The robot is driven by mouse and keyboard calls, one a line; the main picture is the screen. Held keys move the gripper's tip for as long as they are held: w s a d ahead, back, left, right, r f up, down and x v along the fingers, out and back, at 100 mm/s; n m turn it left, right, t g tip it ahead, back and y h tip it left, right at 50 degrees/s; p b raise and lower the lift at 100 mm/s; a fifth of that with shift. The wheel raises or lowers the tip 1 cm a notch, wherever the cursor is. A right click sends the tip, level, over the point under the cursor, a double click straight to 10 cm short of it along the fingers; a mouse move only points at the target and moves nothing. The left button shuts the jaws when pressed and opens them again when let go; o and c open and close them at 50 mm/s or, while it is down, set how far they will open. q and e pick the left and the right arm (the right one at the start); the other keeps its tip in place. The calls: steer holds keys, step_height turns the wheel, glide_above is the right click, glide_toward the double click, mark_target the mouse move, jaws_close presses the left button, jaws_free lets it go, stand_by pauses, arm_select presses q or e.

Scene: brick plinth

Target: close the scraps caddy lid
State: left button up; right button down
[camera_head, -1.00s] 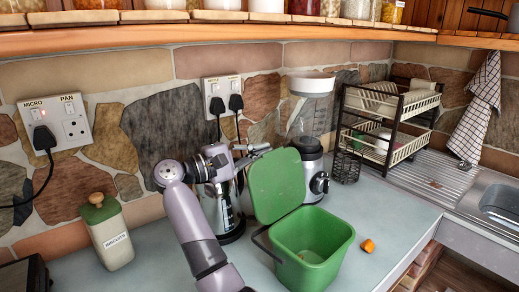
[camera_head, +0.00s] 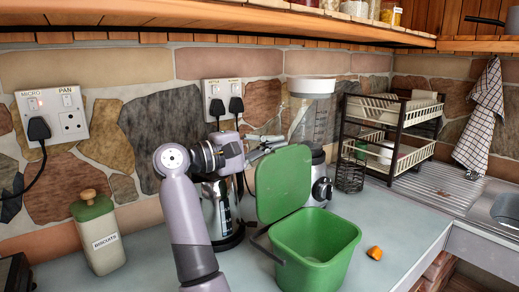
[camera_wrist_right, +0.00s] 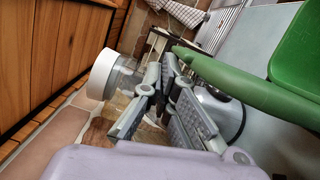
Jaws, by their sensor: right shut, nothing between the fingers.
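The green scraps caddy (camera_head: 318,262) stands on the worktop with its mouth open. Its green lid (camera_head: 284,185) stands nearly upright at the caddy's back left edge, wide open. My right gripper (camera_head: 268,145) is behind the lid's top edge, at the upper left; its fingers are partly hidden. In the right wrist view the gripper (camera_wrist_right: 169,72) is shut and empty, with a green rim of the lid (camera_wrist_right: 235,83) close beside the fingers. I cannot tell whether they touch. My left gripper is not in view.
A kettle (camera_head: 221,222) and a blender with a clear jug (camera_head: 311,110) stand behind the lid. A biscuits jar (camera_head: 99,240) is at the left, and a dish rack (camera_head: 392,140) at the back right. An orange scrap (camera_head: 374,253) lies right of the caddy.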

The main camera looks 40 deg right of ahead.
steer(key=v, duration=1.2)
